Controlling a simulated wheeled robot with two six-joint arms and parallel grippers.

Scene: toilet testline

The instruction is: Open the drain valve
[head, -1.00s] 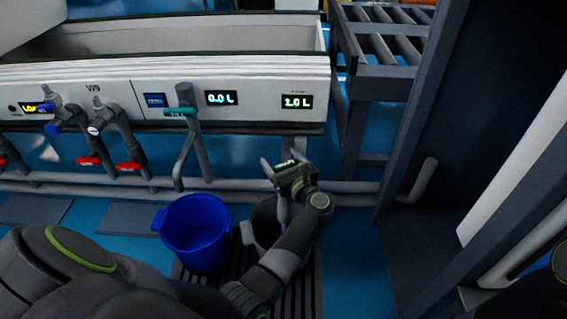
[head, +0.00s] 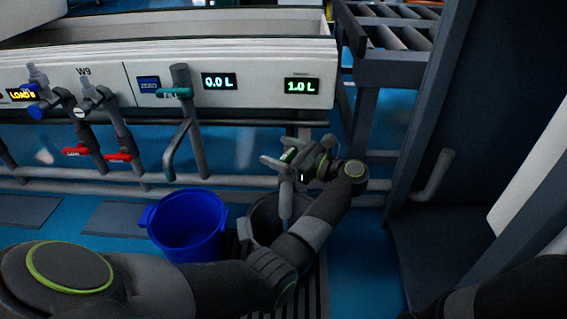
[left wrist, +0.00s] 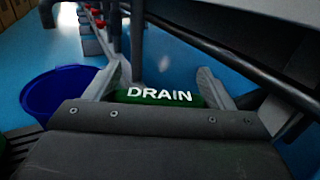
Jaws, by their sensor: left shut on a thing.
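The drain valve handle (left wrist: 160,97) is green with white DRAIN lettering. In the left wrist view it lies between the two fingers of my left gripper (left wrist: 165,88), which is shut on it. In the head view my left gripper (head: 283,165) is at the drain valve below the right end of the white bench, and a little green of the handle (head: 289,155) shows there. A grey drain pipe (head: 285,202) runs down from the gripper toward a dark bucket (head: 264,222), partly hidden by my arm. My right gripper is not in view.
A blue bucket (head: 187,228) stands left of the dark one under the fill spout, with a teal FILL handle (head: 175,92) above. Displays read 0.0 L (head: 219,82) and 1.0 L (head: 301,87). Red-handled valves (head: 118,157) are at left. A dark post (head: 428,110) stands right.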

